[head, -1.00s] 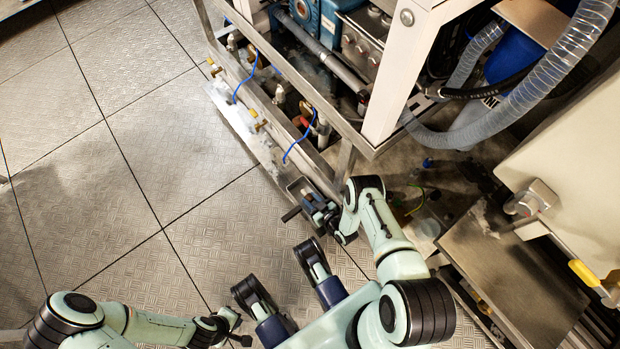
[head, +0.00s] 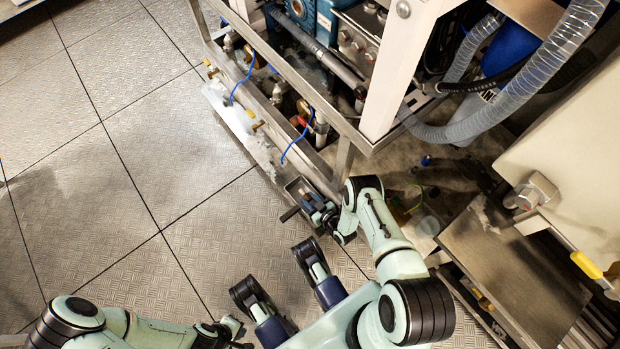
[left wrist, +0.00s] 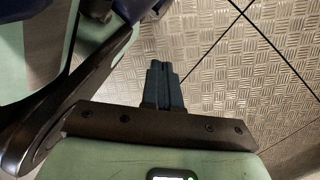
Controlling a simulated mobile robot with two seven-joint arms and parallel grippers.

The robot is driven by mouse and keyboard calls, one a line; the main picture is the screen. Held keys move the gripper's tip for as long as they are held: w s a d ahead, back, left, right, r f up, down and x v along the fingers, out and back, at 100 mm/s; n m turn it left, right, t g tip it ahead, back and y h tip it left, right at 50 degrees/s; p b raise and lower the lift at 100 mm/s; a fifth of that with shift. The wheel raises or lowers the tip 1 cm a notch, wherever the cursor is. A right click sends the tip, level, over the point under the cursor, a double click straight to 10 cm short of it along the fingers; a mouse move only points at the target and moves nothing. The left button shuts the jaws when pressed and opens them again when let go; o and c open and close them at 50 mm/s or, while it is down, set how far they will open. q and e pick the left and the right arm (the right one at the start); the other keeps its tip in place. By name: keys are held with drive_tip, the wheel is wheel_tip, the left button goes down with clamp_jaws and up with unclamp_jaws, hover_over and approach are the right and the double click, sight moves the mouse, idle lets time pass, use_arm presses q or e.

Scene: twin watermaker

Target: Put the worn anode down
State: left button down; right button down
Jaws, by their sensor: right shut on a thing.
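My right gripper (head: 308,197) is low beside the near corner of the machine frame, at the end of my bent right arm. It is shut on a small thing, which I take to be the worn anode. Its outline is hard to make out against the dark fingers. A small, dark-rimmed, tray-like shape lies right by the fingertips; I cannot tell whether they touch it. My left gripper (head: 234,325) is low at the bottom of the head view, over bare floor. In the left wrist view its fingers (left wrist: 160,84) are together with nothing between them.
The steel machine frame (head: 235,65) with valves and blue tubes stands just beyond my right gripper. A pale flat strip (head: 228,108) lies along its foot. A metal-topped cabinet (head: 515,275) stands at the right. The tiled floor (head: 90,170) at the left is clear.

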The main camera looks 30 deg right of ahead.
drive_tip(key=c, duration=0.8)
unclamp_jaws()
drive_tip(key=shift+s+f, duration=0.25)
drive_tip(key=shift+f, duration=0.3)
drive_tip(key=shift+g, duration=0.3)
use_arm(q)
drive_tip(key=shift+w, duration=0.1)
use_arm(e)
drive_tip(key=shift+d, duration=0.1)
drive_tip(key=shift+r+p, duration=0.15)
drive_tip(key=shift+p, duration=0.15)
drive_tip(key=shift+s+r+p, duration=0.55)
drive_tip(key=shift+p, duration=0.25)
use_arm(q)
drive_tip(key=w+d+r+t+p, duration=0.1)
drive_tip(key=w+r+t+p, duration=0.3)
drive_tip(key=w+r, duration=0.4)
drive_tip(key=w, duration=0.3)
drive_tip(key=shift+w+d+r+m, duration=0.3)
drive_tip(key=shift+d+m, duration=0.05)
drive_tip(key=shift+m, duration=0.05)
use_arm(e)
drive_tip(key=a+v, duration=0.1)
drive_tip(key=v, duration=0.9)
drive_tip(key=shift+s+d+r, duration=0.25)
drive_tip(key=shift+d+r, duration=0.05)
drive_tip(key=shift+d, duration=0.15)
